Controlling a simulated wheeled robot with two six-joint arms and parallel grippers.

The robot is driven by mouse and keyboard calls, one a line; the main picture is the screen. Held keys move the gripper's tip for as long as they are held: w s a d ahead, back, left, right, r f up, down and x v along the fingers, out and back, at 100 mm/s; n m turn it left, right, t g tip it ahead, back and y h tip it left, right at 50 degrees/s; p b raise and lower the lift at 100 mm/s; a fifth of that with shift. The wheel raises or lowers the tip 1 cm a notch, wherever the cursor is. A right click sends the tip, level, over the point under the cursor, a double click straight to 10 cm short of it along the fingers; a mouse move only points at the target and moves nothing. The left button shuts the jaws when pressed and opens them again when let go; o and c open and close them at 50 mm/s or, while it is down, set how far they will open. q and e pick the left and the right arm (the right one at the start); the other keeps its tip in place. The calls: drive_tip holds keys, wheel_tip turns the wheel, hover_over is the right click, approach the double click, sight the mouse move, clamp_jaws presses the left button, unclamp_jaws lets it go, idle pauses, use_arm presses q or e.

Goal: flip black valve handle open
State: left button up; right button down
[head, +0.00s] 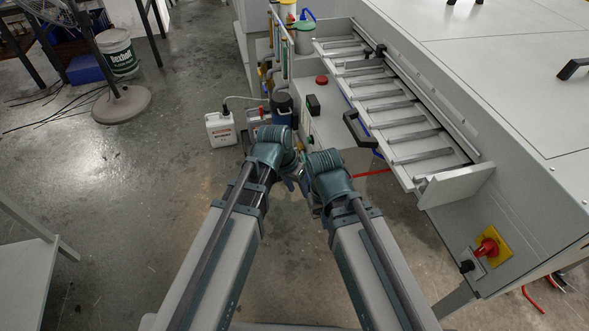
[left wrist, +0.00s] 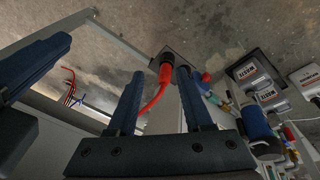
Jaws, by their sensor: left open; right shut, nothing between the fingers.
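I cannot make out the black valve handle for certain; my grippers and wrists cover part of the machine's side in the head view. My left gripper (head: 290,180) is low beside the machine, and its two blue fingers (left wrist: 163,100) are apart in the left wrist view. A red hose (left wrist: 152,103) shows between these fingers, with a dark fitting at its top; I cannot tell whether they touch. Small coloured valve fittings (left wrist: 215,97) lie just right of the fingers. My right gripper (head: 312,203) is close beside the left one, shut and empty, mostly hidden by its wrist.
The machine's open slatted tray (head: 425,179) juts out above and right of my grippers. White bottles (head: 221,129) and a blue container (head: 282,104) stand beyond them. A fan base (head: 122,104) stands at the left.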

use_arm(q)
drive_tip(key=w+f+m+t+h+b, duration=0.1)
drive_tip(key=w+f+t+h+b, duration=0.1)
drive_tip(key=w+f+b, duration=0.75)
drive_tip(key=w+a+f+t+h+b, duration=0.2)
drive_tip(key=w+a+f+t+b, duration=0.35)
drive_tip(key=w+b, duration=0.55)
drive_tip(key=w+a+f+t+h+b, duration=0.2)
drive_tip(key=w+a+f+b, duration=0.4)
drive_tip(key=w+f+b, duration=0.6)
drive_tip(key=shift+m, duration=0.3)
drive_tip(key=shift+d+r+b+x, duration=0.3)
drive_tip(key=shift+b+x, duration=0.85)
drive_tip(key=shift+x, duration=0.75)
drive_tip(key=shift+d+r+b+x, duration=0.15)
drive_tip(key=shift+r+b+x, duration=0.1)
drive_tip(key=shift+b+x, duration=1.3)
drive_tip(key=shift+d+r+b+x, duration=0.3)
drive_tip(key=shift+b+x, duration=0.45)
drive_tip(key=shift+x, duration=1.45)
use_arm(e)
wheel_tip(320, 180, down, 42)
use_arm(q)
drive_tip(key=shift+s, duration=0.15)
use_arm(e)
drive_tip(key=shift+w, duration=0.1)
use_arm(q)
clamp_jaws()
drive_tip(key=shift+y, duration=0.3)
